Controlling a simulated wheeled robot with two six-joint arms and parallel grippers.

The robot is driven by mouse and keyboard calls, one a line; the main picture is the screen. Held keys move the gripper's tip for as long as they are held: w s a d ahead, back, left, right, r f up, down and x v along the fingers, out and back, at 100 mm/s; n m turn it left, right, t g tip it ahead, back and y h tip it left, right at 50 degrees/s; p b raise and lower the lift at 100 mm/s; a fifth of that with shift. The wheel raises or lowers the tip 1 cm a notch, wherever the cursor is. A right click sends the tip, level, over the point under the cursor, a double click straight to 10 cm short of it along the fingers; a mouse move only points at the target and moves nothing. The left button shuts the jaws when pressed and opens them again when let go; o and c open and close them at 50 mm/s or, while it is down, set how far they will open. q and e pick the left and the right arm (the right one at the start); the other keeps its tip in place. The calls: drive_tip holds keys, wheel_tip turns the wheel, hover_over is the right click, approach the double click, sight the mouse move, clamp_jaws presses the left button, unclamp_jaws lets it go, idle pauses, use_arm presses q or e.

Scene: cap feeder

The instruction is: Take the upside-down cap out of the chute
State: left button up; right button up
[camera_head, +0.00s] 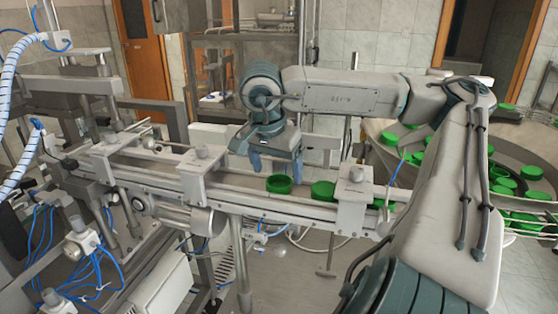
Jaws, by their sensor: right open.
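A green cap (279,184) sits in the chute (225,188) with its hollow side up, so it is upside down. A second green cap (322,190) stands just right of it in the chute with a closed top. Another green cap (378,203) is partly hidden behind a bracket further right. My right gripper (277,171) points down over the chute, open and empty. Its blue fingers are spread above and behind the upside-down cap; I cannot tell if they touch it. My left gripper is not in view.
Metal clamp brackets (201,165) straddle the chute left of the cap, with another bracket (354,195) to the right. A round feeder bowl (530,186) with many green caps stands at the right. Machinery with blue hoses (88,245) fills the left.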

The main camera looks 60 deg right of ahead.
sight(279, 181)
drive_tip(key=b+x, duration=0.1)
drive_tip(key=x, duration=0.2)
drive_tip(key=shift+w+d+r+b, duration=0.1)
drive_tip(key=shift+w+d+b, duration=0.05)
drive_tip(key=shift+b, duration=0.15)
drive_tip(key=shift+d+f+b, duration=0.1)
drive_tip(key=shift+f+b, duration=0.25)
drive_tip(key=shift+b, duration=0.2)
drive_tip(key=shift+r, duration=0.1)
drive_tip(key=shift+c, duration=0.2)
drive_tip(key=c, duration=1)
